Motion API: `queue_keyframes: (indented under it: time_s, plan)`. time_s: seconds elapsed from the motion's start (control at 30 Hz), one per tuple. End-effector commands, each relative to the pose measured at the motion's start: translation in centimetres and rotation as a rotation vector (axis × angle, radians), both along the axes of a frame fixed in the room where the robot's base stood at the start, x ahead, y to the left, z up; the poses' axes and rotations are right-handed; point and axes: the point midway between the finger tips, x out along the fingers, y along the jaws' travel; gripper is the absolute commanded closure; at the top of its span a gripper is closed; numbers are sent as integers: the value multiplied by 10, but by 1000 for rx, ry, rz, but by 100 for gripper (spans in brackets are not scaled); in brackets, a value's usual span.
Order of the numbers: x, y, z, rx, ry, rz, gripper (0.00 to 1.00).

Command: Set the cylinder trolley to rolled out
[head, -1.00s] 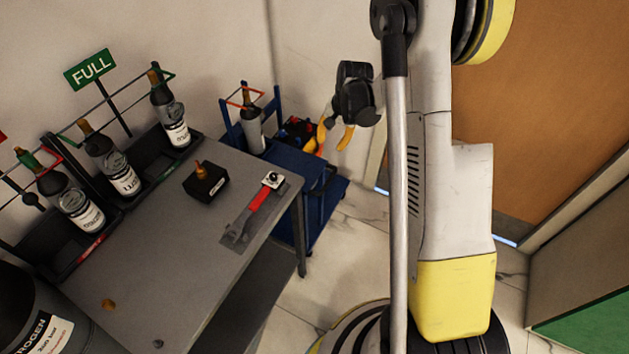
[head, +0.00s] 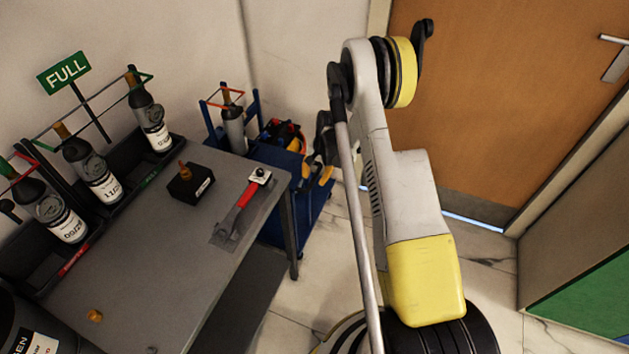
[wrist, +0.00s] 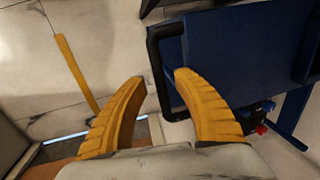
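The cylinder trolley (head: 290,205) is a blue cart beyond the right end of the grey bench, against the wall, carrying a grey cylinder (head: 234,130). In the wrist view, its dark blue top (wrist: 235,55) fills the right side. A black bar handle (wrist: 152,65) runs along its near edge. My gripper (head: 317,172) has two orange fingers and is at the trolley's right side in the head view. The fingers are apart and empty. In the wrist view, the handle shows between and just beyond the fingertips (wrist: 160,76); I cannot tell whether they touch it.
A red-rimmed container (head: 283,135) sits by the trolley. An orange-brown door (head: 490,110) is behind. A yellow floor strip (wrist: 75,75) lies left of the fingers.

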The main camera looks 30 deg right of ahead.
Motion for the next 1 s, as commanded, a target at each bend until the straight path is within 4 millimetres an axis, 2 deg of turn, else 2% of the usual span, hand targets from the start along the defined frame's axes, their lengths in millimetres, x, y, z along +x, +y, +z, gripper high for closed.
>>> queue_keyframes:
  time_s: [0.33,0.47,1.0]
  plan:
    - [1,1,-4,0,0,0,64]
    - [1,1,-4,0,0,0,100]
    - [-1,-3,-5,-1,1,0,100]
